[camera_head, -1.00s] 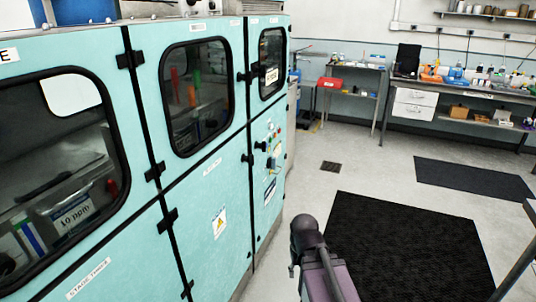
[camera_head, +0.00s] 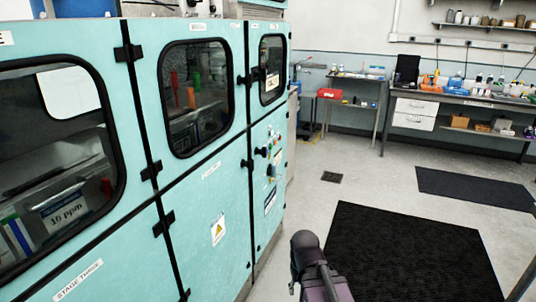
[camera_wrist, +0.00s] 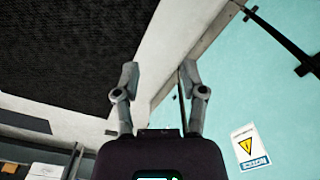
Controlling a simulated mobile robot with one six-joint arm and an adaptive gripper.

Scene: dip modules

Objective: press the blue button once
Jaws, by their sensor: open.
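The small control panel (camera_head: 270,155) is on the far right end of the teal cabinet. It carries several tiny controls, some dark, some red or green. A bluish spot (camera_head: 271,171) shows low among them, but it is too small to tell whether it is the blue button. My gripper (camera_wrist: 158,78) is open and empty in the wrist view, its two fingers well apart. It is beside the cabinet's lower front, and no button shows in that view. In the head view part of my arm shows at the bottom, apart from the panel; the gripper fingers are not clear there.
The teal cabinet (camera_head: 205,195) with dark windows fills the left. A black mat (camera_head: 405,255) lies on the floor to its right, with a second mat (camera_head: 475,188) beyond. Workbenches (camera_head: 460,97) stand along the back wall. The floor between is clear.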

